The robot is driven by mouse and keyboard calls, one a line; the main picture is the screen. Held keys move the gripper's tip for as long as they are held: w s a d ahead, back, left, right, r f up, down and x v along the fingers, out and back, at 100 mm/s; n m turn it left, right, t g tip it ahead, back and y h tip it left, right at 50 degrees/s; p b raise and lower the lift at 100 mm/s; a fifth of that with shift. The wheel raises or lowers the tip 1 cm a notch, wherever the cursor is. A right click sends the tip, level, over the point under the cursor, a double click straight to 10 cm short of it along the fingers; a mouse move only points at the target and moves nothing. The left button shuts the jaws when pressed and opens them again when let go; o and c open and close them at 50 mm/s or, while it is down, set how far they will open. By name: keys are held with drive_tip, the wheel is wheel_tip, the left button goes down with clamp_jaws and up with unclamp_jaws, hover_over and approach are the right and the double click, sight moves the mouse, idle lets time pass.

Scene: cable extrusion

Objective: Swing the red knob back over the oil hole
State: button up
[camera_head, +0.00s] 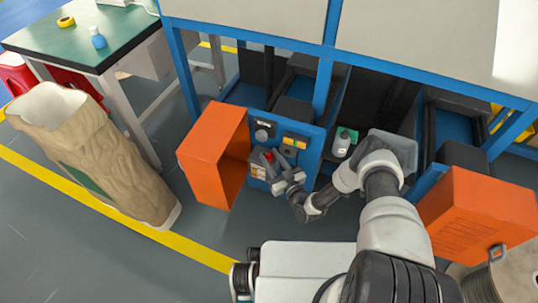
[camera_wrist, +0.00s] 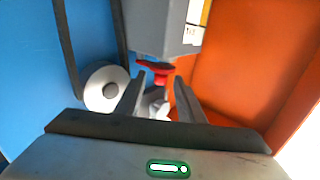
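The red knob (camera_wrist: 160,68) shows in the wrist view under a grey block (camera_wrist: 160,25), just beyond my fingertips. In the head view a small red spot (camera_head: 268,157) marks it on the blue machine panel. My gripper (camera_wrist: 159,90) is open, its two dark fingers apart on either side below the knob. I cannot tell whether a finger touches it. A pale metallic part (camera_wrist: 155,103) shows between the fingers. In the head view my gripper (camera_head: 276,174) is at the panel, close to the knob. I cannot make out the oil hole.
An orange door (camera_head: 206,150) stands open left of the panel; it also fills the right of the wrist view (camera_wrist: 250,60). A white round part (camera_wrist: 106,88) is close left of my fingers. A bottle (camera_head: 342,143) stands right of the panel. Another orange box (camera_head: 478,215) is at right.

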drive_tip(key=shift+c, duration=0.3)
clamp_jaws()
drive_tip(key=shift+h, duration=0.3)
drive_tip(key=shift+a+m+t+h, duration=0.5)
drive_tip(key=shift+m+t+h, duration=0.2)
drive_tip(key=shift+m+h, duration=0.3)
drive_tip(key=m+h, duration=0.1)
drive_tip(key=a+m+t+h, duration=0.1)
drive_tip(key=h, duration=0.1)
drive_tip(key=shift+w+h, duration=0.2)
drive_tip(key=shift+h, duration=0.1)
drive_tip(key=m+h, duration=0.2)
drive_tip(key=a+h, duration=0.1)
drive_tip(key=h, duration=0.1)
drive_tip(key=shift+w+m, duration=0.4)
drive_tip(key=shift+w+a+m+h, duration=0.15)
drive_tip(key=shift+w+m+h, duration=0.1)
drive_tip(key=shift+m+h, duration=0.65)
drive_tip(key=shift+h, duration=0.4)
